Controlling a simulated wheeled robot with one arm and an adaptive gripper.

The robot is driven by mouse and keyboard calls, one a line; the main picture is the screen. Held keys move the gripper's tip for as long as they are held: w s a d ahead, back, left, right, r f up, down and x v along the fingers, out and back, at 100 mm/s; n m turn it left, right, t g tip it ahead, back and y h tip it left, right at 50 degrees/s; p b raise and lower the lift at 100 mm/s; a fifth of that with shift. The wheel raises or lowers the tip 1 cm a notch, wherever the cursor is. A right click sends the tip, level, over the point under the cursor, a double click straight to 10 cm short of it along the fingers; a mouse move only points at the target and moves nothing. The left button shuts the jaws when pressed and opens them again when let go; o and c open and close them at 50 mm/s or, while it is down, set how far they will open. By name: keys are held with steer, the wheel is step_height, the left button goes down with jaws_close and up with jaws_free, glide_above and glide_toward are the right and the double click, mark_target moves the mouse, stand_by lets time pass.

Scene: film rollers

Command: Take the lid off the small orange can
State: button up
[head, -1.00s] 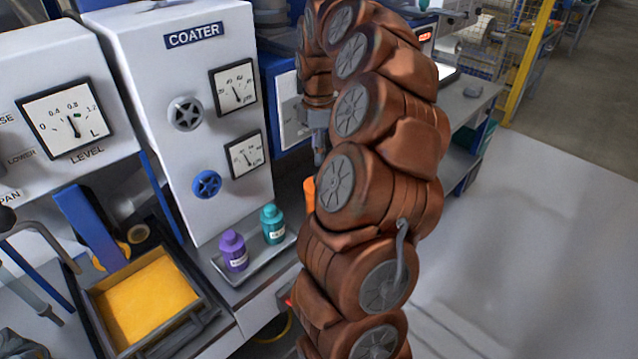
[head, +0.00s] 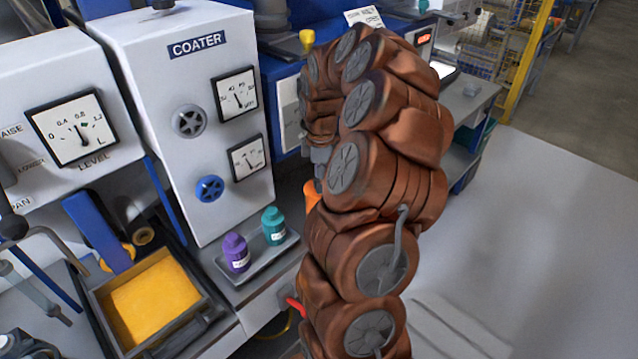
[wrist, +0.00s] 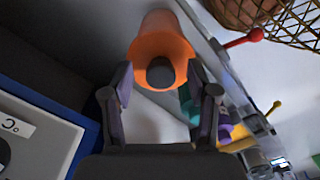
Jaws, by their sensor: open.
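The small orange can (head: 311,194) stands on the bench beside my arm in the head view, partly hidden by the arm. In the wrist view, the orange can (wrist: 158,46) is seen end-on from above, with a dark round knob (wrist: 160,73) in the middle of its near face. My gripper (wrist: 160,78) is open, with one finger on each side of the can's near end. I cannot tell whether either finger touches it. In the head view the fingers are mostly hidden behind my arm.
A purple bottle (head: 236,253) and a teal bottle (head: 273,226) stand on a metal tray (head: 256,262) left of the can. The white coater cabinet (head: 185,110) rises behind them. A red-knobbed lever (wrist: 245,38) and a wire basket (wrist: 285,20) show in the wrist view.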

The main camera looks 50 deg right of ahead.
jaws_close()
stand_by(0.5)
steer(key=shift+r, duration=0.1)
